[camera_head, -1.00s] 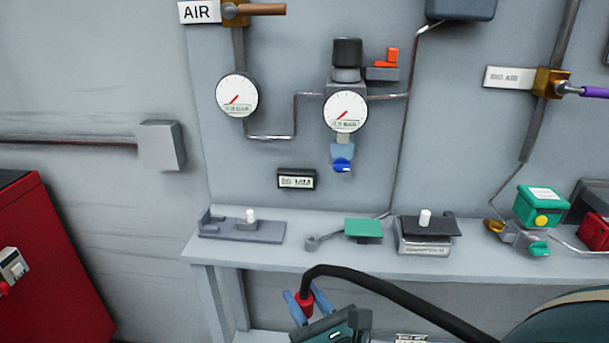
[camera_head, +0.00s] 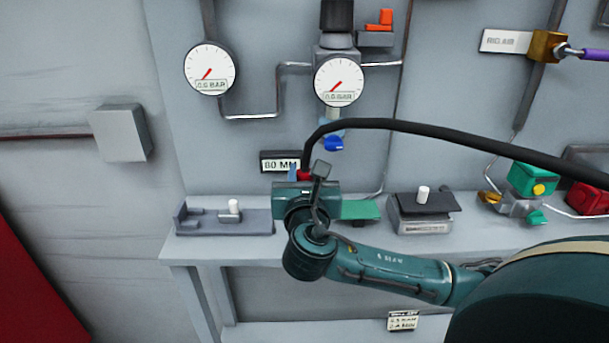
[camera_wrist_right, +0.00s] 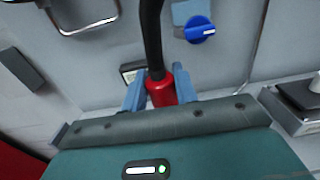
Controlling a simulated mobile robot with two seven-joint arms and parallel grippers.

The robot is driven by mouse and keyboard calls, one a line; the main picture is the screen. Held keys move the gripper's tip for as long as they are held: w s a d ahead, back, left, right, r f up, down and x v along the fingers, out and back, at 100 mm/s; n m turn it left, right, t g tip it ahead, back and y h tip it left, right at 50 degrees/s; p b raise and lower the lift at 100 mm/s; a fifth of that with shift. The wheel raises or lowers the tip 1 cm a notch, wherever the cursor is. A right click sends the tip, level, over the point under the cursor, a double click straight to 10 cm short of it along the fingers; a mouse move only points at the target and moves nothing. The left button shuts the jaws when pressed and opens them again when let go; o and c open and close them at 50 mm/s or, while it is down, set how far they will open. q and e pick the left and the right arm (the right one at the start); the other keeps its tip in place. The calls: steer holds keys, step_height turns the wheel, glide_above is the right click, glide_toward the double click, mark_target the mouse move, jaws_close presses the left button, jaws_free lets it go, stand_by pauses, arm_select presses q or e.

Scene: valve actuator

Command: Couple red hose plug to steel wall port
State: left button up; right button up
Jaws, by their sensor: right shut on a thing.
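The red hose plug (camera_wrist_right: 161,92) sits upright between the two blue fingers of my right gripper (camera_wrist_right: 160,86), which is shut on it. A black hose (camera_wrist_right: 152,35) rises from the plug. In the head view the plug (camera_head: 303,176) is a small red patch, mostly hidden by my right gripper (camera_head: 303,174), which is in front of the bench and below the right gauge. A blue knob (camera_wrist_right: 200,29) on a pale blue fitting (camera_wrist_right: 186,10) is above and right of the plug, apart from it. I cannot make out a steel wall port. My left gripper is not in view.
Two gauges (camera_head: 210,69) (camera_head: 338,82) and thin pipes are on the wall. The bench (camera_head: 270,249) carries a grey fixture (camera_head: 252,222), a green plate (camera_head: 360,210) and a black-topped block (camera_head: 424,203). The black hose (camera_head: 450,142) arches to the right across the wall.

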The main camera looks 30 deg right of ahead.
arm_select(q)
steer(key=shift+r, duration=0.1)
arm_select(e)
steer(key=shift+a+r+p, duration=0.1)
steer(key=shift+r+p, duration=0.1)
steer(key=shift+p, duration=0.4)
steer(key=shift+s+f, duration=0.1)
steer(key=shift+f, duration=0.35)
steer(key=shift+f+b, duration=0.65)
steer(key=shift+f, duration=0.05)
step_height(320, 180, down, 2)
steer(key=shift+f+b, duration=0.25)
steer(key=shift+b, duration=0.4)
steer(key=shift+f, duration=0.55)
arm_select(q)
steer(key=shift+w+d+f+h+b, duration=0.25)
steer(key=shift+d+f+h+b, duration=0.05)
arm_select(e)
steer(key=shift+f, duration=0.15)
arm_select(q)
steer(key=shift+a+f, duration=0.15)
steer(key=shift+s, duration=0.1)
